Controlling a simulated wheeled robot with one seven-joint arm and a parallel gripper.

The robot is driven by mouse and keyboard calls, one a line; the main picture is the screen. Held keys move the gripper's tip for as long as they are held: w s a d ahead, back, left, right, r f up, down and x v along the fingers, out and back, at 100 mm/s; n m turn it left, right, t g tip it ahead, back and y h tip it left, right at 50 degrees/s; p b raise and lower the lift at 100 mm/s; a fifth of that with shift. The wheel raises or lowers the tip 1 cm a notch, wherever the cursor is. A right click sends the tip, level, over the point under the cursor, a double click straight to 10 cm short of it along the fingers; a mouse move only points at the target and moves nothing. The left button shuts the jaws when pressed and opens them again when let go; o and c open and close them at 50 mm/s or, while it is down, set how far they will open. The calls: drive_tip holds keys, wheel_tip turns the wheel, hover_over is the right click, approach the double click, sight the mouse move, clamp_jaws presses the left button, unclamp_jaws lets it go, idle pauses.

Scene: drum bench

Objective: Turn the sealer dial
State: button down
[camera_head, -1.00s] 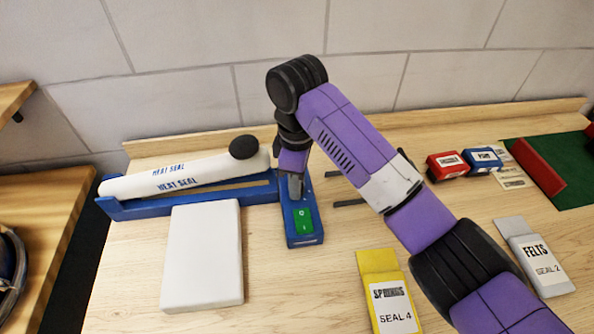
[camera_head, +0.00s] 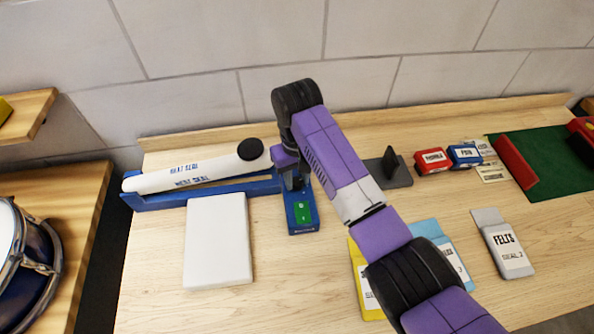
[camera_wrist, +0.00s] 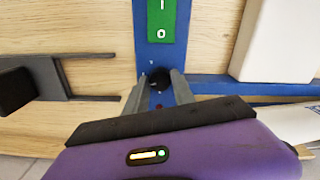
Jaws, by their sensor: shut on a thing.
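The heat sealer has a long white arm (camera_head: 195,170) with a black knob on its right end and a blue base (camera_head: 303,221) with a green I/O switch (camera_head: 302,211). The black sealer dial (camera_wrist: 159,76) shows in the wrist view on the blue base, just beyond the switch. My gripper (camera_wrist: 160,84) points down at it, one finger on each side, shut on the dial. In the head view my gripper (camera_head: 297,183) is behind the switch, and my wrist hides the dial.
A white slab (camera_head: 218,240) lies in front of the sealer. A dark grey stand (camera_head: 390,172) is to its right, with red (camera_head: 431,161) and blue (camera_head: 464,156) boxes beyond. Yellow (camera_head: 362,285), light blue (camera_head: 430,228) and grey (camera_head: 503,247) packets lie at front right, partly behind my arm.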

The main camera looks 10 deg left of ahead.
sight(297, 181)
drive_tip(key=m, duration=0.2)
drive_tip(key=shift+m+p, duration=0.3)
drive_tip(key=shift+p, duration=0.1)
drive_tip(key=shift+m, duration=1.5)
drive_tip(key=c, duration=1.1)
unclamp_jaws()
drive_tip(key=shift+o, duration=0.2)
drive_tip(key=shift+r, duration=0.1)
wheel_tip(297, 181, up, 8)
drive_tip(key=shift+f+b, duration=0.15)
drive_tip(key=shift+b, duration=0.55)
